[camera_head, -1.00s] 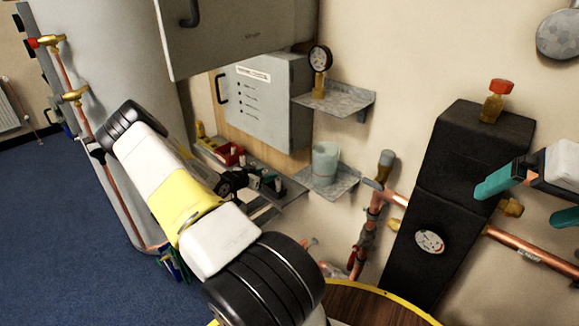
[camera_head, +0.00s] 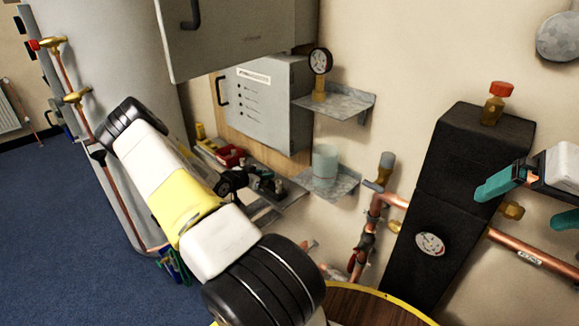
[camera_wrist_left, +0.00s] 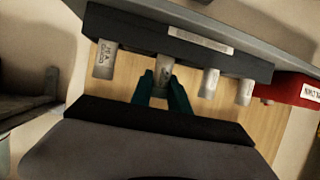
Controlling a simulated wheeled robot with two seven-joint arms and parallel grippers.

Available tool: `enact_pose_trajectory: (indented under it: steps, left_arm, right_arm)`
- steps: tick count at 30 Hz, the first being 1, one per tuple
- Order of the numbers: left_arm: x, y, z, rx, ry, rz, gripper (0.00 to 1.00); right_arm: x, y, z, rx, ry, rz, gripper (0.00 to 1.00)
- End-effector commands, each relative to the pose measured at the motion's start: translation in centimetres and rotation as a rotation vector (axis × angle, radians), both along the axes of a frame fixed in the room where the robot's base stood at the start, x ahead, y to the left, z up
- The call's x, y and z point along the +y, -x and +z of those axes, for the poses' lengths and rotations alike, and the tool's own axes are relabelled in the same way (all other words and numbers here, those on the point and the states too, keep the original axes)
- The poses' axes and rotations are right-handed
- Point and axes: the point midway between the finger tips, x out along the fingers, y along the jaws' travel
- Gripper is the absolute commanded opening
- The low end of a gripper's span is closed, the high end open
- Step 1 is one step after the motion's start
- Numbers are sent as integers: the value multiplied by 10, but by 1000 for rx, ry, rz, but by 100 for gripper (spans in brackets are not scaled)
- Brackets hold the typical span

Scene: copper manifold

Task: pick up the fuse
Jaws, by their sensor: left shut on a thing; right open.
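Several pale cylindrical fuses stand in a row along a dark rack (camera_wrist_left: 180,42) in the left wrist view. My left gripper (camera_wrist_left: 164,84) has its teal fingers shut on one fuse (camera_wrist_left: 164,70), the second from the left. That fuse is in line with the others, its end at the rack's edge; I cannot tell whether it is seated there. My right gripper (camera_head: 528,203) is open and empty at the right edge, in front of the black casing.
A red bin (camera_head: 230,155) stands on the shelf near the left gripper. A grey cabinet (camera_head: 265,105) hangs above. A translucent cup (camera_head: 325,162) and a gauge (camera_head: 320,65) stand on small brackets. Copper pipes (camera_head: 520,248) and a black casing (camera_head: 455,185) occupy the right.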

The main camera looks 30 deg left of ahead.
Motion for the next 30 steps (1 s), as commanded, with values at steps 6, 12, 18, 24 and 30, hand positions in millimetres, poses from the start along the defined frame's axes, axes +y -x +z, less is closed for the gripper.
enact_pose_trajectory:
  steps: [6, 12, 18, 24, 30]
  left_arm:
    - [0, 7, 26, 2, -1, 0, 0]
    - [-7, 53, 30, 3, 1, 2, 0]
    - [-13, 101, 34, 1, 0, 2, 0]
    - [-19, 136, 38, 0, 1, 1, 0]
    - [-21, 154, 40, -1, -1, 0, 0]
  right_arm:
    - [0, 0, 0, 0, 0, 0, 100]
    - [0, 0, 0, 0, 0, 0, 100]
    - [0, 0, 0, 0, 0, 0, 100]
    - [0, 0, 0, 0, 0, 0, 100]
    - [0, 0, 0, 0, 0, 0, 100]
